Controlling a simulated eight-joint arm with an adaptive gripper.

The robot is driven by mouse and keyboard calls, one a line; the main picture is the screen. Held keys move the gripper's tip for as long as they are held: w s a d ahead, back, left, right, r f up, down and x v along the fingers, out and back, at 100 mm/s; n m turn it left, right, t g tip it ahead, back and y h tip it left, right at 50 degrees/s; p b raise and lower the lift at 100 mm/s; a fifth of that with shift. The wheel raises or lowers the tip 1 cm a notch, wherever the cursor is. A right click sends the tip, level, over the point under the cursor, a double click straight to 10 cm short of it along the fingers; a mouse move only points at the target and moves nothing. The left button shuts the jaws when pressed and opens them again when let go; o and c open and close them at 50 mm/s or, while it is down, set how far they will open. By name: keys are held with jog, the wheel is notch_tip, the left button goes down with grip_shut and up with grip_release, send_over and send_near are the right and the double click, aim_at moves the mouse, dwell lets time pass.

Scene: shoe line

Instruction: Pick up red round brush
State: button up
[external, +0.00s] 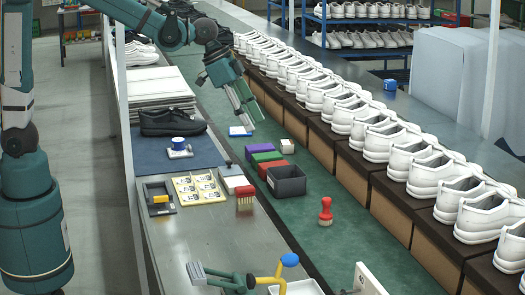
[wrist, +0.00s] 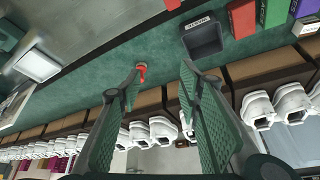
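The red round brush (external: 326,211) stands upright on the green strip, its red handle up and its pale bristles down. It also shows small in the wrist view (wrist: 141,74), just beside the tip of the left finger in the picture and well beyond it. My gripper (external: 246,108) is open and empty, high above the far part of the green strip, back and left of the brush in the external view. In the wrist view both fingers of my gripper (wrist: 160,74) are spread wide with nothing between them.
A dark grey bin (external: 286,181) stands behind the brush, with red, green and purple boxes (external: 263,157) beyond it. A wide red brush (external: 245,198) stands on the metal table. White shoes (external: 390,140) line the right side. The green strip around the round brush is clear.

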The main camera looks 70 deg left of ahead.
jog(key=w+d+f+m+g+p, duration=0.1)
jog(key=w+d+f+m+p, duration=0.1)
jog(key=w+d+f, duration=0.55)
jog(key=m+h+p, duration=0.1)
jog(key=m+p, duration=0.1)
send_near(326, 213)
jog(key=shift+w+a+r+g, duration=0.1)
jog(key=shift+w+r+g, duration=0.1)
jog(key=shift+w, duration=0.2)
jog(key=shift+w+a+r+g, duration=0.1)
jog(key=shift+w+g, duration=0.1)
jog(key=shift+w, duration=0.2)
jog(key=shift+f, duration=0.1)
jog(key=shift+x, duration=1.25)
jog(key=shift+b+x, duration=0.9)
jog(key=shift+x, duration=1.7)
jog(key=shift+c, duration=0.6)
